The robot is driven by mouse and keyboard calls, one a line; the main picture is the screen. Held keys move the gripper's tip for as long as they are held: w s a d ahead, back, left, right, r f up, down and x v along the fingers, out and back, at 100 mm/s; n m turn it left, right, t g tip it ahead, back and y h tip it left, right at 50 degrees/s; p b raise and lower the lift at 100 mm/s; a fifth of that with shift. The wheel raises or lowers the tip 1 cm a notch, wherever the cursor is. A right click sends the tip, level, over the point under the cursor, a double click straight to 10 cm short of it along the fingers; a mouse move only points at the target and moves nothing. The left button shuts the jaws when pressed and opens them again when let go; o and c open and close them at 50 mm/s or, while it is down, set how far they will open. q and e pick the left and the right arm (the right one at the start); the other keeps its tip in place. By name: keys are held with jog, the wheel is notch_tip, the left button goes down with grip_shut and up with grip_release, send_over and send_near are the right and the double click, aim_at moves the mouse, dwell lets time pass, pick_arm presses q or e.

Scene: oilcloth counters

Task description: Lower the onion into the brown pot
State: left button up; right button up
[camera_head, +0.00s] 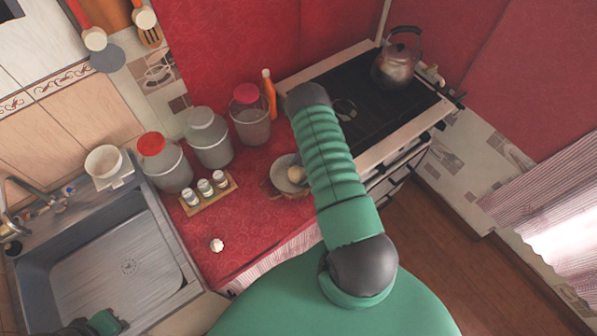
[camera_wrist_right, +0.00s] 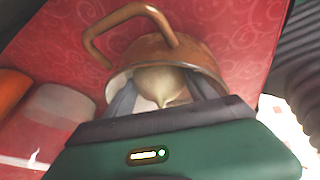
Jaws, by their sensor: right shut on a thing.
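The onion (camera_wrist_right: 160,82) is pale yellow-brown and sits between the two grey fingers of my right gripper (camera_wrist_right: 163,93) in the right wrist view. The gripper is shut on it. The brown pot (camera_wrist_right: 146,50) is coppery with a looped handle. The onion shows against the pot's open mouth; I cannot tell whether it is below the rim. In the head view the onion (camera_head: 297,174) and pot (camera_head: 277,186) show just left of my right arm, which hides part of them and most of the right gripper. My left gripper (camera_head: 76,328) is partly visible at the bottom left, over the sink; its jaws are unclear.
Lidded jars (camera_head: 209,140) and an orange bottle (camera_head: 269,94) stand behind the pot on the red counter. A spice rack (camera_head: 208,194) is left of it. The stove (camera_head: 350,105) with a kettle (camera_head: 396,67) is to the right. A garlic-like white thing (camera_head: 217,245) lies near the sink (camera_head: 110,270).

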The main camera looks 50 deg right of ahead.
jog(key=o, duration=1.6)
